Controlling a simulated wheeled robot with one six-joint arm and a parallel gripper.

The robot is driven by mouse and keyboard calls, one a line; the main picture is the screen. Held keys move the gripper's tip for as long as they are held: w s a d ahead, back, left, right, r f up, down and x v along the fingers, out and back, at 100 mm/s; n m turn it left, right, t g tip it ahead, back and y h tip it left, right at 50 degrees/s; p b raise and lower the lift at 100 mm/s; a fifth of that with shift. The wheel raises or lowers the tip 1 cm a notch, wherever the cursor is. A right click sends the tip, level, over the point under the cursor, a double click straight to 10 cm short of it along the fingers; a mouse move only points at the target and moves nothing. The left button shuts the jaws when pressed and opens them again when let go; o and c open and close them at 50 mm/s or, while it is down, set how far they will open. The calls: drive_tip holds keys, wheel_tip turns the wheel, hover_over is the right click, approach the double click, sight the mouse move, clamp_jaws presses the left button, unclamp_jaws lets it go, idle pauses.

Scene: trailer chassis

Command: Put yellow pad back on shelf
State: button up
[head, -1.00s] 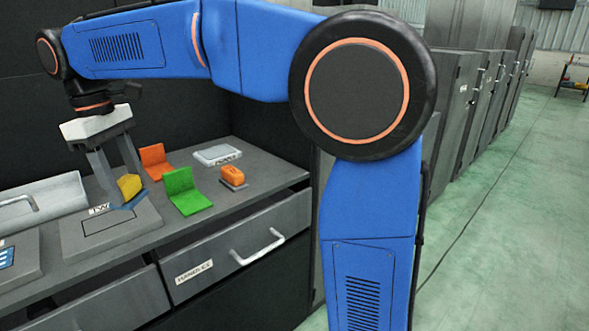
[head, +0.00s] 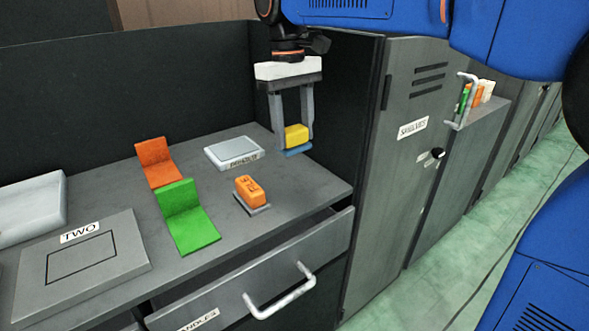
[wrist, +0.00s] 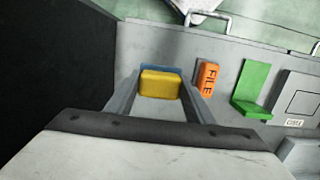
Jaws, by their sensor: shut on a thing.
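My gripper (head: 297,147) is shut on the yellow pad (head: 296,134), a small yellow block with a blue part along its lower side. It holds the pad near the far right end of the grey bench, beside the cabinet. In the wrist view the yellow pad (wrist: 160,84) sits between the two fingers. A grey cabinet door labelled SHELVES (head: 413,127) stands to the right. A small shelf (head: 476,124) beyond it holds upright green, orange and pale items behind a light handle.
On the bench (head: 110,192) are an orange bracket (head: 158,162), a green bracket (head: 187,218), an orange FILE block (head: 249,190), a flat grey box (head: 234,152) and a plate labelled TWO (head: 82,262). A drawer (head: 250,283) stands partly open below.

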wheel_tip(320, 180, down, 6)
drive_tip(key=shift+w+a+f, duration=0.1)
drive_tip(key=shift+w, duration=0.05)
drive_tip(key=shift+f, duration=1.85)
drive_tip(key=shift+f, duration=0.15)
drive_tip(key=o, duration=1)
drive_tip(key=r, duration=0.8)
drive_tip(key=w+r, duration=0.1)
drive_tip(key=r, duration=0.3)
drive_tip(key=shift+w+a+r, duration=0.1)
drive_tip(key=shift+a, duration=0.3)
